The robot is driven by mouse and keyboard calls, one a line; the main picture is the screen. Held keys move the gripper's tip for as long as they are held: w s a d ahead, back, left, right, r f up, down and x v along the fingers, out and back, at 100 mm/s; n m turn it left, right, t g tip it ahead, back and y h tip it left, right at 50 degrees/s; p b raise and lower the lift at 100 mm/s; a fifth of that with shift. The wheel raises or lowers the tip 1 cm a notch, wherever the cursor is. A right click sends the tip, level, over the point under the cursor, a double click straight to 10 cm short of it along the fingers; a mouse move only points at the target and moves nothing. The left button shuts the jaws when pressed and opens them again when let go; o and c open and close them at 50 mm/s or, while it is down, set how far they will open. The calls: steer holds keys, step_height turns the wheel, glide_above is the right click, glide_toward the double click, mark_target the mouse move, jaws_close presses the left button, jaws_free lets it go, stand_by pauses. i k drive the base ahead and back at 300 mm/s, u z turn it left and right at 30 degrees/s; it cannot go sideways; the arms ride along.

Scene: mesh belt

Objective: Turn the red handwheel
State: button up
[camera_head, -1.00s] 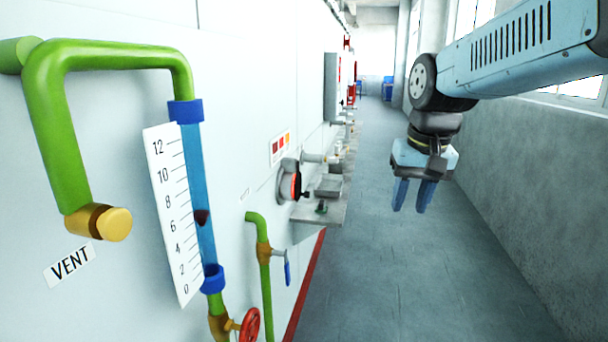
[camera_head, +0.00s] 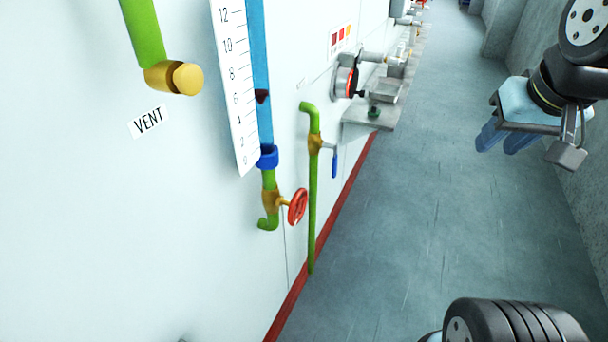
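The red handwheel (camera_head: 298,206) sits on a brass valve (camera_head: 270,201) below the blue gauge tube, at the lower middle of the head view. It stands out from the white wall on a short stem. My gripper (camera_head: 498,138) hangs over the corridor at the upper right, well to the right of the handwheel and apart from it. Its two blue fingers point down and to the left. A narrow gap seems to show between them, but how far they are open is unclear. Nothing is seen between them.
A green pipe (camera_head: 312,215) with a blue-handled valve (camera_head: 334,160) runs down just right of the handwheel. A grey shelf (camera_head: 368,120) with fittings juts from the wall beyond. A yellow vent cap (camera_head: 187,79) is at upper left. The grey floor (camera_head: 420,210) is clear.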

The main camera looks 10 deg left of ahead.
mark_target(298, 204)
steer(key=u, duration=1.15)
